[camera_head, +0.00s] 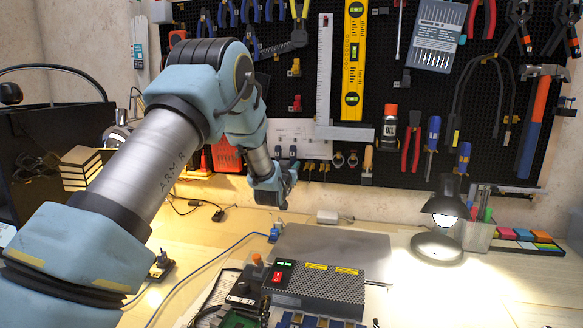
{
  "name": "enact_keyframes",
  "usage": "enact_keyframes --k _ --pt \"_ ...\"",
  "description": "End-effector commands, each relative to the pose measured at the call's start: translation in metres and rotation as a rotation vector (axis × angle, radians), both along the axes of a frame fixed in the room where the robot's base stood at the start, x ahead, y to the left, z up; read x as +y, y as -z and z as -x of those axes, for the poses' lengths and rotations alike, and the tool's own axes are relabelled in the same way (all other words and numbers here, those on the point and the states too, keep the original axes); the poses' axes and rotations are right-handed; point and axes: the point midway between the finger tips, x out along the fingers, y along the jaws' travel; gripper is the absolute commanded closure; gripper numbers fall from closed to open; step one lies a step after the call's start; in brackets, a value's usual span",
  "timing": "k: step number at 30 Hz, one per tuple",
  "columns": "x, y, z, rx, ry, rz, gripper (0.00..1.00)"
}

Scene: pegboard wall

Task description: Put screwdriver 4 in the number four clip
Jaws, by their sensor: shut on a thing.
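My gripper (287,172) is at the end of the arm, in front of the lower pegboard. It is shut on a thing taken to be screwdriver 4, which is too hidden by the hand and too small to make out. A pale strip (300,133) with a row of small holders runs along the board just above and right of my gripper. Clips (345,160) show along its lower edge. I cannot read any numbers, so I cannot tell which is the number four clip. Contact between the held thing and a clip cannot be told.
Blue-handled screwdrivers (432,130) hang at the right of the pegboard (420,95), beside red pliers (411,142). A black lamp (445,215) stands at the desk's right. A perforated metal box (318,287) stands in front. The grey mat (345,245) behind it is mostly clear.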

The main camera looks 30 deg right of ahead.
Motion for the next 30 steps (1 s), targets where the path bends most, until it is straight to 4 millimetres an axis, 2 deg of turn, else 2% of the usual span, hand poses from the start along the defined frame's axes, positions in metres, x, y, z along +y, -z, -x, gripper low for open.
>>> enact_keyframes --k 4,5,14,23,30 --pt "0.000 0.000 0.000 -0.001 0.000 0.001 1.00" --pt "0.000 0.000 0.000 -0.001 0.000 0.001 0.72" --pt "0.000 0.000 0.000 0.000 0.000 0.000 0.39" --pt "0.002 0.001 0.002 0.001 0.000 -0.001 0.39" --pt "0.024 0.002 0.026 0.000 0.000 0.000 0.39"
